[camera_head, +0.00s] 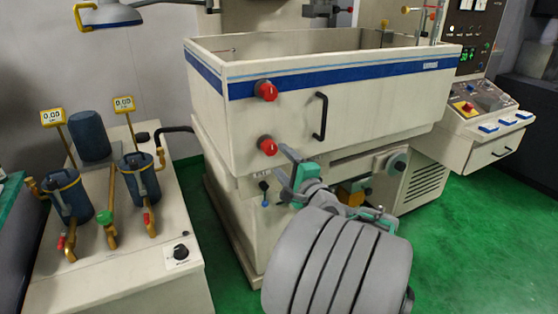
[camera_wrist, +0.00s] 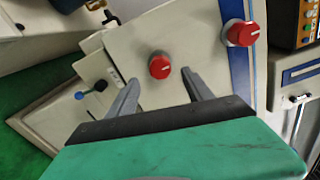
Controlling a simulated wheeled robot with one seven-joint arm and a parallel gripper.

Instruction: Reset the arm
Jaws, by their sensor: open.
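My gripper (camera_wrist: 160,76) is open in the wrist view, its two grey fingers apart with nothing between them. The fingers point at the cream side of the spark erosion machine (camera_wrist: 135,45). A red knob (camera_wrist: 160,66) shows just beyond the fingertips, and a second red knob (camera_wrist: 242,33) is up to the right. In the head view, my gripper (camera_head: 284,168) is in front of the machine tank (camera_head: 340,105), near its lower red knob (camera_head: 267,146). My arm hides part of the machine base. Whether the fingers touch the machine cannot be told.
A filter unit (camera_head: 110,280) with blue canisters, gauges and valves stands at left. A black handle (camera_head: 320,117) juts from the tank front. A control console (camera_head: 485,115) stands at right. Green floor (camera_head: 475,240) is clear at the lower right.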

